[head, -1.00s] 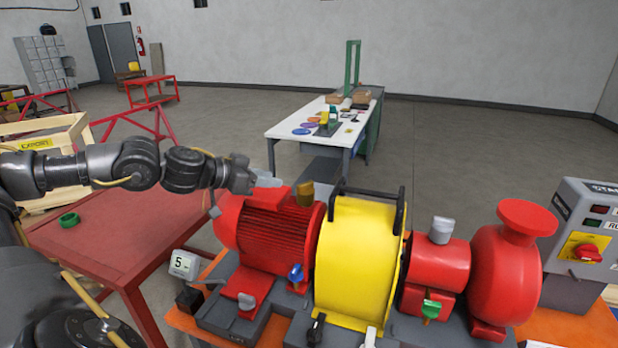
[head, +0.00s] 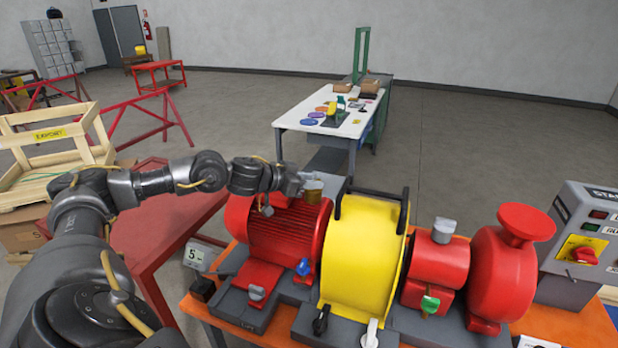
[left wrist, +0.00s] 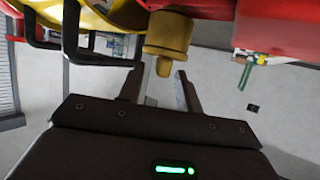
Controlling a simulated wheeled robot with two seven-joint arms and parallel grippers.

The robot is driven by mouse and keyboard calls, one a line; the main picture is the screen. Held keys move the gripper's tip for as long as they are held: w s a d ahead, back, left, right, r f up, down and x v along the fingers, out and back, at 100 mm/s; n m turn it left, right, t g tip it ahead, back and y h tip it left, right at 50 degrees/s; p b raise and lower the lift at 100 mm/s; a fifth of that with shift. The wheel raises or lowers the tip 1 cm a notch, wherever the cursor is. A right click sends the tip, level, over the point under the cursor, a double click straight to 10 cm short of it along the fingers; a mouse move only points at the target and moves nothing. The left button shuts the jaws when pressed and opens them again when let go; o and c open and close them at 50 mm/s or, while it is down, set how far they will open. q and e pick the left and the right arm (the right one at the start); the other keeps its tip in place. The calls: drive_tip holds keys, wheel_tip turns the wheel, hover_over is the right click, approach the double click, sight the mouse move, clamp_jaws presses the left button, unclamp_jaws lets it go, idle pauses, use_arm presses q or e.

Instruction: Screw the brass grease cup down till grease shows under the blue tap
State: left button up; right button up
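The brass grease cup (head: 313,188) stands upright on top of the red motor (head: 285,230), beside the yellow guard. My left gripper (head: 303,182) is at the cup, coming from the left. In the left wrist view, its two fingers (left wrist: 160,82) are apart, with the narrow end of the brass cup (left wrist: 168,35) showing between their tips. I see no clear contact. The blue tap (head: 304,267) sits low at the motor's right front. No grease can be made out under it. My right gripper is not in view.
The yellow guard (head: 360,255) with black handles stands close right of the cup. A green tap (head: 430,304) and red pump (head: 500,265) are further right. A grey switch box (head: 585,235) is at the right edge. A red table (head: 165,235) lies under my left arm.

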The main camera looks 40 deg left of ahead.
use_arm(q)
drive_tip(key=shift+c, duration=0.2)
clamp_jaws()
drive_tip(key=shift+m+h, duration=0.3)
drive_tip(key=shift+w+a+m+g+h, duration=0.15)
drive_tip(key=shift+m+g+h, duration=0.35)
drive_tip(key=shift+m+h, duration=0.45)
drive_tip(key=m+g+h+p, duration=0.1)
drive_tip(key=m+h, duration=0.1)
drive_tip(key=m+g+h+p, duration=0.1)
drive_tip(key=m+h, duration=0.1)
drive_tip(key=shift+w+a+r+g+p, duration=0.15)
drive_tip(key=shift+a+r+g+p, duration=0.05)
drive_tip(key=shift+g+p, duration=0.2)
drive_tip(key=shift+f+m+g+h, duration=0.1)
drive_tip(key=shift+m+g+h, duration=0.35)
drive_tip(key=shift+m+g, duration=0.35)
drive_tip(key=shift+a+m+g+p, duration=0.1)
drive_tip(key=shift+m+g+p, duration=0.15)
drive_tip(key=shift+g+p, duration=0.05)
drive_tip(key=shift+f+g+h, duration=0.15)
drive_tip(key=shift+g+h, duration=0.15)
